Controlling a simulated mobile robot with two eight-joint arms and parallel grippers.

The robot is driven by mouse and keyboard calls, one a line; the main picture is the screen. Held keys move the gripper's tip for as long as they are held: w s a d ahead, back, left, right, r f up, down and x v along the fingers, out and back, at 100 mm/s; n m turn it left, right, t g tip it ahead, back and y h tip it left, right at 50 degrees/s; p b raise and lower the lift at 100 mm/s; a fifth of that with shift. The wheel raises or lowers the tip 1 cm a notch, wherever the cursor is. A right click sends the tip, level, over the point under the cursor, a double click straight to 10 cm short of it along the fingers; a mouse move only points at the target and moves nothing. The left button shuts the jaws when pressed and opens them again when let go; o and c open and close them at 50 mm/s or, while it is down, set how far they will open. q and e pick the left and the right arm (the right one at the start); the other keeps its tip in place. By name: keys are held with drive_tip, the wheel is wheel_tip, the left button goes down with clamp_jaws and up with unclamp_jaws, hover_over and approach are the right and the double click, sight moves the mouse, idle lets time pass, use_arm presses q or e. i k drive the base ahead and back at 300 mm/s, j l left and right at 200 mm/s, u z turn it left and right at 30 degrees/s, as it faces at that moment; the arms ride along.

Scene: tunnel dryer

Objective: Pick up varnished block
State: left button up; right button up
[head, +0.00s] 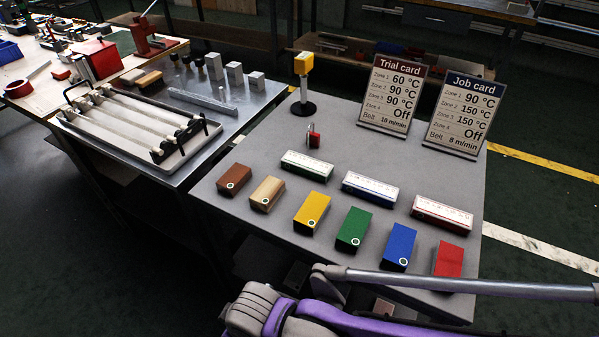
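A row of small blocks lies along the near part of the grey table (240,215). At its left end are a reddish-brown block (234,180) and a light wood-coloured block (267,193) with a round mark. Either could be the varnished block; I cannot tell which from this view. To their right are a yellow block (311,210), a green block (353,228), a blue block (399,246) and a red block (449,258). Purple and grey links of my arm cross the bottom, in front of the table's near edge. Neither gripper shows.
Three long white-topped blocks (307,166) lie behind the row. A yellow-topped post (303,85), a Trial card (393,92) and a Job card (460,113) stand at the back. A tray of rods (185,165) lies on the left bench.

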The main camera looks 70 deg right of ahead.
sight(234, 178)
drive_tip(key=z, duration=1.65)
drive_tip(key=k+l, duration=0.05)
